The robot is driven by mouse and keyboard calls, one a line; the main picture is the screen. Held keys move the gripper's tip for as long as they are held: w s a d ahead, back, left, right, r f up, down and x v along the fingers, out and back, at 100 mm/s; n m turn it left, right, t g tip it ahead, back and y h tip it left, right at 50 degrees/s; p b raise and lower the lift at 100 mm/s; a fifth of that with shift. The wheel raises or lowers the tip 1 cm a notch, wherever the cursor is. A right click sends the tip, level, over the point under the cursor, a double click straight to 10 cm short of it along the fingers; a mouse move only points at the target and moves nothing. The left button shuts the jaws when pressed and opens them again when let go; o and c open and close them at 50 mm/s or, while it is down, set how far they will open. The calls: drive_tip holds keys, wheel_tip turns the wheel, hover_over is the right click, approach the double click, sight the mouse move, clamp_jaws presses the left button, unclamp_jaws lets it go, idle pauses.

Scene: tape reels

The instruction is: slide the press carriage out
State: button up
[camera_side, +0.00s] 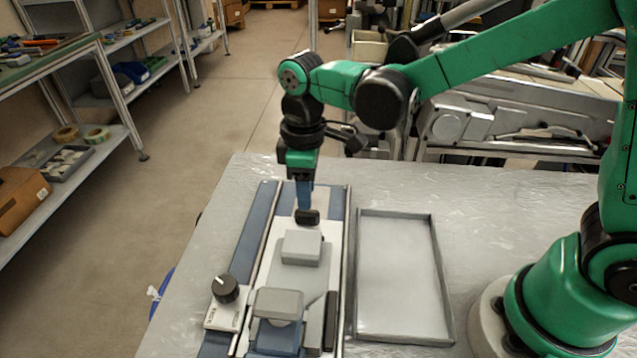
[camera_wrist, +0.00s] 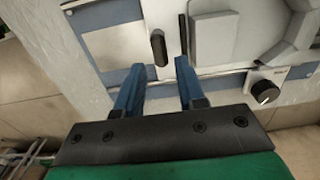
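The press carriage (camera_side: 283,272) is a pale plate on the blue-and-white press base (camera_side: 247,240), with a grey block (camera_side: 302,247) on it. Its black handle (camera_side: 307,217) is at the far end in the side view. My gripper (camera_side: 305,205) points down at the handle. In the wrist view my gripper (camera_wrist: 160,66) has its two blue fingers apart. The black handle (camera_wrist: 158,47) shows just beyond the fingertips, roughly in line with the gap. I cannot tell whether a finger touches it.
A black knob (camera_side: 225,289) on a white box stands at the left of the press. A second grey block (camera_side: 278,304) sits on a blue press part at the near end. An empty grey tray (camera_side: 440,275) lies right of the press. The table's left edge is close.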

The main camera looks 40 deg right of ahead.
drive_tip(key=shift+f, duration=2.6)
drive_tip(key=shift+c, duration=0.2)
clamp_jaws()
